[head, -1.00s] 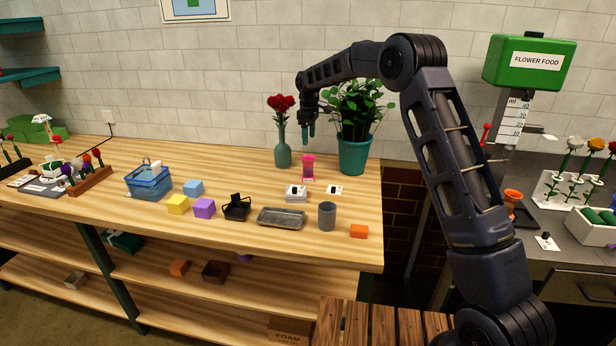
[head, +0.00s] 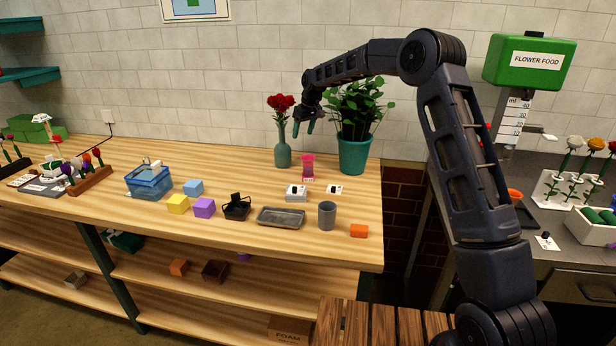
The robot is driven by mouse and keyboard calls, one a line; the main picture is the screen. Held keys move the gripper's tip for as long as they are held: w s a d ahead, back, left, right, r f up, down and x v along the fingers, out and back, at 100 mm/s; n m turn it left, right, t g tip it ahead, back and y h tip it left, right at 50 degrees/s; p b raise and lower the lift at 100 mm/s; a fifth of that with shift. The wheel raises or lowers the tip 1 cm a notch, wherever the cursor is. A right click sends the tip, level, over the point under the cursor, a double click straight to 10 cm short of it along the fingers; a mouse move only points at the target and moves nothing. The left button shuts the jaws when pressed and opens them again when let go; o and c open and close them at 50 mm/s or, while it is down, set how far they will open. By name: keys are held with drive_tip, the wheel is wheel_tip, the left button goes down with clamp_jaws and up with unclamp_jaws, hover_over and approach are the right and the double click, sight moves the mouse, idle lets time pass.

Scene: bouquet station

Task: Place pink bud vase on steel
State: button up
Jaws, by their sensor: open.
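The pink bud vase (head: 308,166) stands upright on the wooden bench, between the teal vase of red roses and the potted plant. A small pink label shows at its base. My gripper (head: 303,128) is above the pink vase, with its teal fingers apart and empty, tilted down and clear of the vase. A shallow grey metal-looking tray (head: 281,217) lies nearer the bench's front edge, left of a grey cup. I cannot tell for sure whether this tray is the steel.
The teal rose vase (head: 283,155) and the potted plant (head: 355,155) flank the pink vase closely.

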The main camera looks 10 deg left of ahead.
wheel_tip(320, 180, down, 5)
drive_tip(key=a+m+t+y, duration=0.1)
drive_tip(key=a+m+y, duration=0.25)
drive_tip(key=m, duration=0.45)
wheel_tip(320, 180, up, 11)
drive_tip(key=m+t+y, duration=0.5)
drive_tip(key=m+t, duration=0.8)
drive_tip(key=m, duration=1.9)
hover_over(306, 165)
drive_tip(key=s+d, duration=0.3)
drive_tip(key=d, duration=0.1)
drive_tip(key=f, duration=2.1)
drive_tip(key=shift+w+a+f, duration=0.15)
drive_tip(key=shift+w+f, duration=0.1)
drive_tip(key=shift+f, duration=0.1)
drive_tip(key=shift+h, duration=0.25)
drive_tip(key=shift+x, duration=3.7)
drive_tip(key=shift+f, duration=0.1)
